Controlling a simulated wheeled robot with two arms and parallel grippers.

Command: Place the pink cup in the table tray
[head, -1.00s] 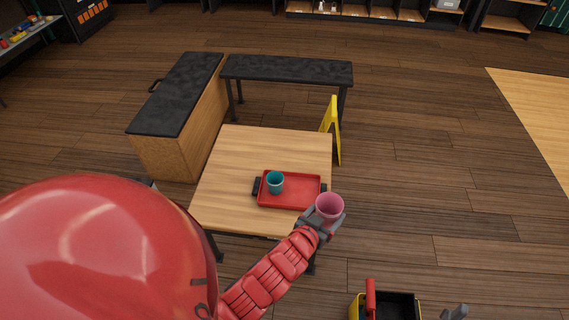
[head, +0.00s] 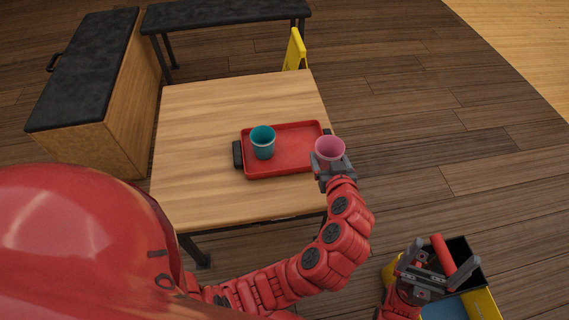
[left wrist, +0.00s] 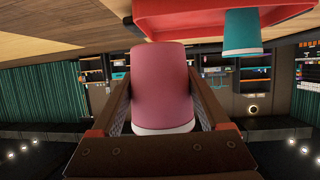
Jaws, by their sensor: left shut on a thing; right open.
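The pink cup (head: 329,150) is held by my left gripper (head: 332,166) at the right edge of the table. In the left wrist view the pink cup (left wrist: 163,88) sits between both fingers. The red table tray (head: 292,154) lies on the wooden table. The cup overlaps the tray's right front corner in the head view; I cannot tell how high it is above it. A teal cup (head: 263,143) stands upright in the left part of the tray. My right gripper (head: 428,272) is open and empty at the lower right, beyond the table.
The wooden table (head: 200,140) is otherwise clear. A bin (head: 480,300) with yellow and black sides and a red handle stands at the lower right. A yellow sign (head: 295,50) stands behind the table. Dark-topped counters (head: 90,65) are at the back left.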

